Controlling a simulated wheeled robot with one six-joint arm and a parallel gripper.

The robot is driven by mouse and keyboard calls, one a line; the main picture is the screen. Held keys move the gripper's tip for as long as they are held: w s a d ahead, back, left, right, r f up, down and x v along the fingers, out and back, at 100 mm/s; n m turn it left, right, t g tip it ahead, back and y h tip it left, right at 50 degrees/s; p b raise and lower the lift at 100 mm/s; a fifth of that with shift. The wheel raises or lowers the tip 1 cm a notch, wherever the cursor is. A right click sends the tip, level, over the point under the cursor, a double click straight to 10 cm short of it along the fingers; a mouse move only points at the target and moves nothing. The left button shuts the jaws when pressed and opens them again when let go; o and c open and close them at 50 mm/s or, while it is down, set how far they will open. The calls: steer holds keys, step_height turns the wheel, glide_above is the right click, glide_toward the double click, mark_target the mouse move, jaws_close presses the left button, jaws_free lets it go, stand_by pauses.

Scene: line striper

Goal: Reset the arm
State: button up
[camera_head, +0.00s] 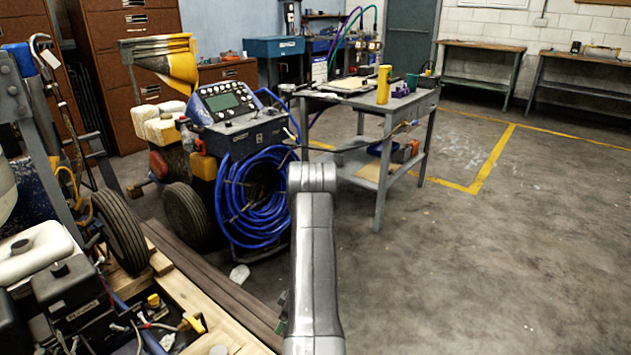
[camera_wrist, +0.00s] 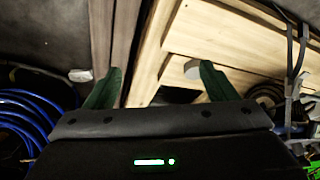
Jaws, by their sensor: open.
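My arm rises in the lower middle of the head view, and its gripper is mostly hidden behind the arm link there. In the wrist view my gripper (camera_wrist: 160,86) shows two green fingers spread apart with nothing between them. Past the fingers lie wooden boards (camera_wrist: 225,40) and a dark plank (camera_wrist: 118,30). The line striper machine (camera_head: 225,110), with a control panel and a blue hose coil (camera_head: 255,198), stands left of my arm in the head view. Blue hose also shows at the left of the wrist view.
A grey work table (camera_head: 385,104) with a yellow bottle (camera_head: 383,85) stands beyond my arm. A wooden pallet (camera_head: 235,325) with engine parts lies at the lower left. Brown cabinets (camera_head: 132,70) stand at the back left. The concrete floor (camera_head: 490,270) on the right is clear.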

steer(key=s+d+r+m+t+h+p, duration=0.1)
steer(key=d+r+m+t, duration=0.1)
steer(key=d+r+m, duration=0.5)
steer(key=shift+d+r+m+t+h, duration=0.35)
steer(key=shift+d+r, duration=0.75)
steer(key=shift+d, duration=0.45)
